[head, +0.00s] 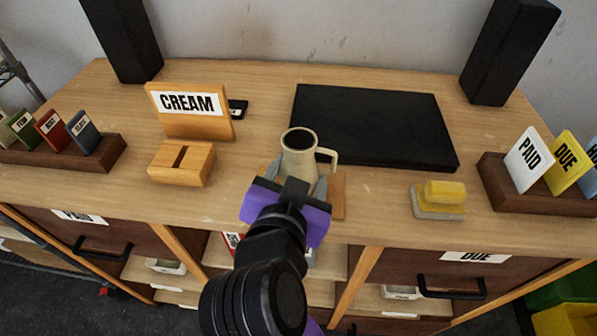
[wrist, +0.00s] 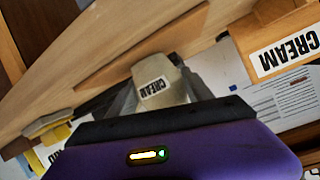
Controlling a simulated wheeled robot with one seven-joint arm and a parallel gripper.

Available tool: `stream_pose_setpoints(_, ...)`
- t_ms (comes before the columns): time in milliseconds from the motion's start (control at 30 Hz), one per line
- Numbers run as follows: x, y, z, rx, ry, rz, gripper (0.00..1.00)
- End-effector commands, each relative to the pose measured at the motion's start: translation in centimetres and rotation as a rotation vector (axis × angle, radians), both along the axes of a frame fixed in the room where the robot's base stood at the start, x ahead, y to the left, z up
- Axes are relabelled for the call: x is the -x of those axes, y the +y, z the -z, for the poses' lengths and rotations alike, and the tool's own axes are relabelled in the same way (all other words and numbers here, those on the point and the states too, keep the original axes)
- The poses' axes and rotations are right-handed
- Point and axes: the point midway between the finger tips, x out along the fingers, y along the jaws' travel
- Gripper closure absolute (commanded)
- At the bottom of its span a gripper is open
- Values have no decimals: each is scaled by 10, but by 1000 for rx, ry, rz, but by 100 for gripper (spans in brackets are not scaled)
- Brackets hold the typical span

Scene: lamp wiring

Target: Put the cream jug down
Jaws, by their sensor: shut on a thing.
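The cream jug (head: 299,155) is a beige jug with a dark open top and a handle on its right. It stands upright in my gripper (head: 292,190), near the front middle of the desk. My gripper is purple and black, with grey fingers shut on the jug's sides. In the wrist view the jug (wrist: 158,82) shows a CREAM label between the fingers (wrist: 155,95). A flat wooden board (head: 337,195) lies behind and beside the gripper. The jug's base is hidden, so I cannot tell whether it touches the board.
A wooden CREAM sign (head: 190,110) and a slotted wooden block (head: 181,163) stand left. A black flat panel (head: 375,125) lies behind the jug. A yellow sponge-like block (head: 440,199) and a card rack with PAID and DUE cards (head: 528,160) are right. Bare desk lies between.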

Motion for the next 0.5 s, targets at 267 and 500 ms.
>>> stream_pose_setpoints(267, 0, 0, 2, 0, 0, 1, 19)
stream_pose_setpoints(500, 0, 0, 2, 0, 0, 1, 19)
